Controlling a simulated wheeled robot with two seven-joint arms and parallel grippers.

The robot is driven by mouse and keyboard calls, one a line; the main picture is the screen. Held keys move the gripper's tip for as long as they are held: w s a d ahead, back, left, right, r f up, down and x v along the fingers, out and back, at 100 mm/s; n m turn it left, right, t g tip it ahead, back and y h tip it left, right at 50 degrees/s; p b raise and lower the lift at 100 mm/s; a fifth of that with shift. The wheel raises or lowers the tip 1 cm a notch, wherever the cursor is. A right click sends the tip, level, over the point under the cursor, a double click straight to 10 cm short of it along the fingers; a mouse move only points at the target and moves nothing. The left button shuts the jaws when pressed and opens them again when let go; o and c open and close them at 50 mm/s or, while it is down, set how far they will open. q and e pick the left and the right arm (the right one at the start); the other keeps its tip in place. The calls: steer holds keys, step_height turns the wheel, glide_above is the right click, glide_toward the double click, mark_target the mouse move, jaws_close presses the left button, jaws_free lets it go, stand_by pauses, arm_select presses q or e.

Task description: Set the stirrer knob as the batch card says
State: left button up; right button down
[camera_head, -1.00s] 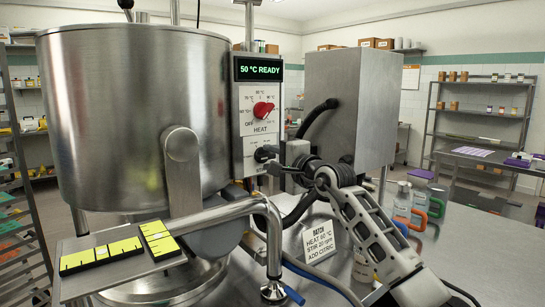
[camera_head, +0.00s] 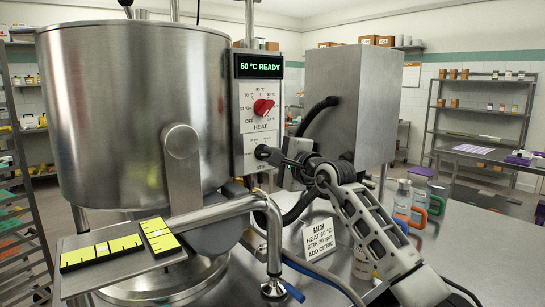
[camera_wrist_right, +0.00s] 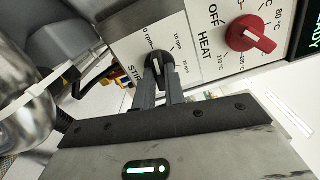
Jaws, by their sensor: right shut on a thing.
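The black stirrer knob (camera_wrist_right: 155,64) is on the white control panel, with 0, 10 and 20 rpm marks around it in the right wrist view. My right gripper (camera_wrist_right: 158,80) is shut on the knob, one finger on each side. A white line shows on the knob's face, but I cannot tell surely which mark it points at. In the head view the knob (camera_head: 261,152) is partly hidden by my right gripper (camera_head: 272,156). The batch card (camera_head: 319,240) stands on the table; its stir line appears to read 20 rpm. My left gripper is out of view.
The red heat knob (camera_head: 263,107) sits above the stirrer knob, under a display (camera_head: 259,67) reading 50 °C READY. The large steel kettle (camera_head: 130,110) stands left of the panel. A steel box (camera_head: 350,100) and bottles with coloured handles (camera_head: 420,205) are to the right.

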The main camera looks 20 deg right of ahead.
steer(key=m, duration=0.5)
steer(key=shift+p, duration=0.4)
steer(key=m, duration=0.3)
steer(key=shift+p, duration=0.4)
steer(key=m, duration=0.8)
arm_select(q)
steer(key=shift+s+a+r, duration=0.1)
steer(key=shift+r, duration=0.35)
arm_select(e)
steer(key=m, duration=0.5)
steer(key=shift+f+m, duration=0.1)
steer(key=shift+m, duration=0.3)
steer(key=c, duration=1.5)
jaws_free()
steer(key=shift+o, duration=0.2)
